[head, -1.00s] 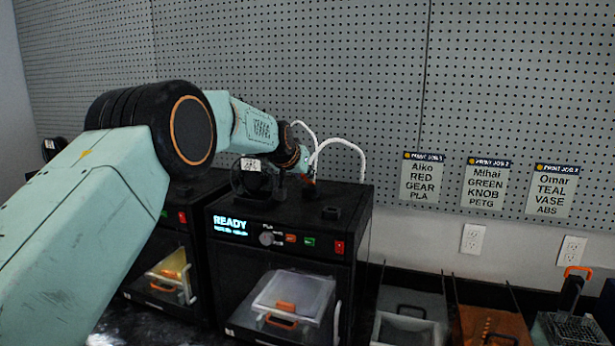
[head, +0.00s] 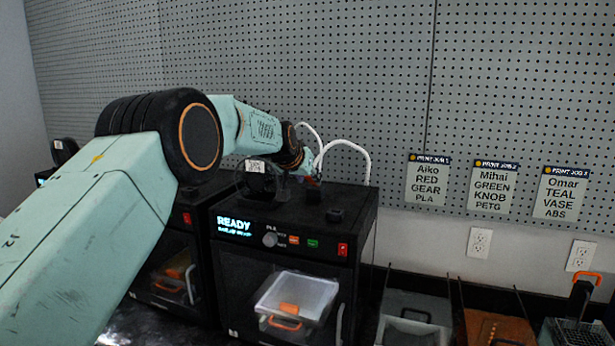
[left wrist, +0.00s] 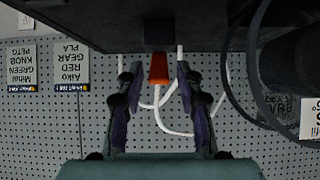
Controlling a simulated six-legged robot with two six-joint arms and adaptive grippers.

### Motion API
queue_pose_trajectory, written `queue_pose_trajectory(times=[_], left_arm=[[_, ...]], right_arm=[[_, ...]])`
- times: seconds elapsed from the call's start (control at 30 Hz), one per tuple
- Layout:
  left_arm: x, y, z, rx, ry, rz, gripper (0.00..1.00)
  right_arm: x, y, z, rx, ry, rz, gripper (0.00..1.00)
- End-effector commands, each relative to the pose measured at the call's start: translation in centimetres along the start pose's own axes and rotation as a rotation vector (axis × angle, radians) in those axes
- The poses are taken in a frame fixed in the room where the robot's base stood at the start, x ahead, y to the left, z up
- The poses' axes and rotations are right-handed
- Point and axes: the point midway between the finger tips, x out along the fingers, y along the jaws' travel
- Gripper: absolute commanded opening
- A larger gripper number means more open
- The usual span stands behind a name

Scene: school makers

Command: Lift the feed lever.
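The feed lever, a small orange-red tab (left wrist: 158,68), hangs from a dark body at the top of the left wrist view, which is upside down. My left gripper (left wrist: 158,76) is open, with one finger on each side of the lever and a visible gap on both sides. In the head view, my left gripper (head: 304,177) is low behind the top of the middle printer (head: 290,213), where a bit of red shows beside it. The fingertips are hard to make out there. The printer display reads READY. My right gripper is not in view.
A spool (head: 255,180) stands on the printer, left of the gripper. White tubes (head: 345,145) arch behind it. A second printer (head: 180,250) is at left. Bins (head: 412,325) stand at lower right. A pegboard (head: 400,70) with job cards closes off the back.

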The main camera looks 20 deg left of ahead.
Motion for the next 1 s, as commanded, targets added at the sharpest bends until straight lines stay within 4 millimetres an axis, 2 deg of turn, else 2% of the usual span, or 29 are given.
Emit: queue_pose_trajectory(times=[0.47, 0.77, 1.0], left_arm=[[-0.7, 0.1, -0.3, -0.001, 0.004, -0.001, 0.43], [-4.1, 0.1, -0.3, -0.001, 0.006, -0.001, 0.43], [-7.8, 0.1, -0.3, 0.000, 0.006, 0.000, 0.43]], right_arm=[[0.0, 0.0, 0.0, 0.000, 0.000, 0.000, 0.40], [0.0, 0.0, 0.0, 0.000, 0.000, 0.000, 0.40], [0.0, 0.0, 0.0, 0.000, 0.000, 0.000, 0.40]])
